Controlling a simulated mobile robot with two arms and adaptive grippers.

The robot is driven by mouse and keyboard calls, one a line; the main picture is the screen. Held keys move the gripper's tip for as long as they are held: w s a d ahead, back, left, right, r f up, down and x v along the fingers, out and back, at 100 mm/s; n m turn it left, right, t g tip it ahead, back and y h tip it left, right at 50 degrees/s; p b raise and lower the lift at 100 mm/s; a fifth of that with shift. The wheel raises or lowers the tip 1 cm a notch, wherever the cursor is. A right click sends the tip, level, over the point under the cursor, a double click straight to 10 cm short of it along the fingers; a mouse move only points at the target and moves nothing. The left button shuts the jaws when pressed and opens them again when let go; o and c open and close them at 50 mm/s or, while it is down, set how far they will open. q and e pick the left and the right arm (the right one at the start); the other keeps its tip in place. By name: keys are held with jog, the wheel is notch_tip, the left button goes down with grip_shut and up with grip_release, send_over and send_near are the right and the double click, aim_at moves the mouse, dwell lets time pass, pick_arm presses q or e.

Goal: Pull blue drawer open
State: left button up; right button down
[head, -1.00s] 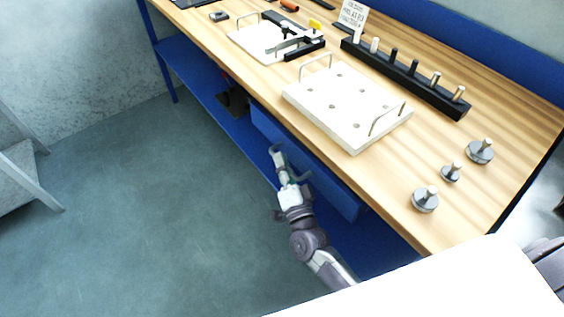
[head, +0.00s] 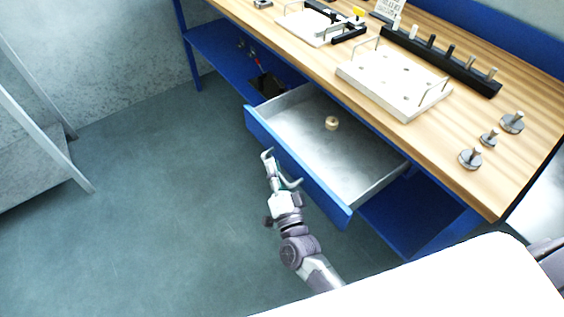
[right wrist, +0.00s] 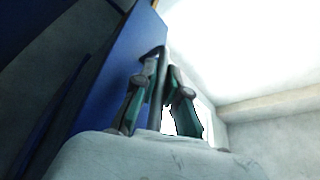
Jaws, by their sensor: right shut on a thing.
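The blue drawer (head: 318,187) is pulled out from under the workbench, and its grey metal inside is bare to view. A small beige ring-like piece (head: 332,123) lies on the drawer floor. My right gripper (head: 281,170) is at the outer side of the drawer front, shut on the drawer handle. In the right wrist view, the fingers (right wrist: 162,78) close around a dark handle bar beside the blue front (right wrist: 112,75). My left gripper is not in view.
The wooden benchtop (head: 440,150) carries a white board with wire handles (head: 385,90), a black peg rack (head: 450,65) and metal knobs (head: 470,158). A blue lower shelf (head: 215,55) runs below. The floor (head: 170,210) left of the drawer is clear.

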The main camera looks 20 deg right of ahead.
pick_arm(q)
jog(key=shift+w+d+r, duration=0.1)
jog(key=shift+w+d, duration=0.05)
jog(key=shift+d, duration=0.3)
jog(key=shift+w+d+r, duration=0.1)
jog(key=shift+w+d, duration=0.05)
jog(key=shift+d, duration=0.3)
pick_arm(e)
jog(key=a, duration=0.1)
jog(key=s+a, duration=0.1)
jog(key=a, duration=0.2)
jog(key=shift+s+a, duration=0.2)
jog(key=shift+s, duration=0.1)
jog(key=c, duration=1.2)
grip_release()
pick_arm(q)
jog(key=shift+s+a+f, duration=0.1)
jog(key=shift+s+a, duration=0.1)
pick_arm(e)
jog(key=shift+s, duration=0.1)
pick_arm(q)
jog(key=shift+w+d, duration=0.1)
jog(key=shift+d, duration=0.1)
pick_arm(e)
jog(key=v, duration=1.2)
